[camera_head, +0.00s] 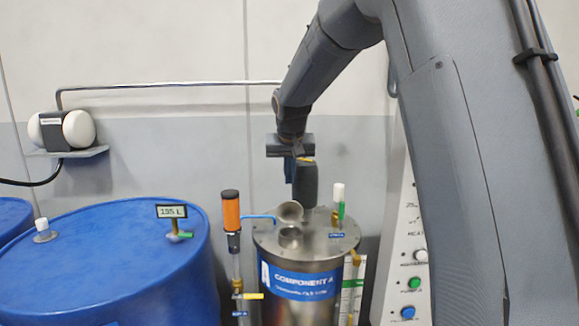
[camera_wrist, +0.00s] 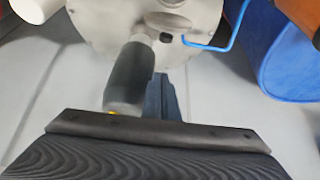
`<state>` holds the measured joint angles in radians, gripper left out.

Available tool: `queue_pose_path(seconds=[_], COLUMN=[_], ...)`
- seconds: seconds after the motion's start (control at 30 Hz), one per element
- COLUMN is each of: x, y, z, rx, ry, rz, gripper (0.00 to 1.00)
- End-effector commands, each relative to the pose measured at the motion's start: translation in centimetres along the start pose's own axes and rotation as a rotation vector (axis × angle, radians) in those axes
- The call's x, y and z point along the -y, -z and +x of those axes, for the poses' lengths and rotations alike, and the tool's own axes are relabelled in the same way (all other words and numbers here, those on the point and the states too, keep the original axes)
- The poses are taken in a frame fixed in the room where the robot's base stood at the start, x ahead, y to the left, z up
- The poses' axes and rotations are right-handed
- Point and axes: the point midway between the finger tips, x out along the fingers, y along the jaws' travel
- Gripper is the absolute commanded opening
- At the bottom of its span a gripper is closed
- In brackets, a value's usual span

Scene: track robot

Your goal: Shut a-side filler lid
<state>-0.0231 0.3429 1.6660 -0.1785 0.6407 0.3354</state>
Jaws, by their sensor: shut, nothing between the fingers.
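The steel tank marked Component A (camera_head: 300,262) stands in the middle of the head view. Its round filler lid (camera_head: 290,211) is tilted up, open, at the back of the filler neck (camera_head: 290,236). In the wrist view my gripper (camera_wrist: 152,80) reaches toward the tank top (camera_wrist: 100,22).
A blue drum (camera_head: 105,265) stands left. An orange-topped column (camera_head: 231,212) and a blue bent tube (camera_head: 259,217) stand close left of the filler. A white-and-green fitting (camera_head: 339,198) rises at the right of the tank top. A control panel (camera_head: 404,240) is further right.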

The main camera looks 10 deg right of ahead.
Motion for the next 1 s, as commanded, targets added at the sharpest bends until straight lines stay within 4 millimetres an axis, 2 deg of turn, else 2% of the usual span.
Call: queue_pose_path(seconds=[0.1, 0.27, 0.4, 0.6, 1.0], x=[-0.1, 0.0, -0.1, -0.1, 0.0], y=[-0.1, -0.1, -1.9, -3.5, -3.8], z=[2.2, 4.7, 3.5, 3.2, 3.2], rx=[0.004, 0.003, 0.000, 0.000, -0.001], ry=[-0.001, -0.001, 0.000, 0.000, 0.000], rz=[-0.001, 0.000, 0.000, 0.001, 0.000], gripper=[0.00, 0.00, 0.00, 0.00, 0.00])
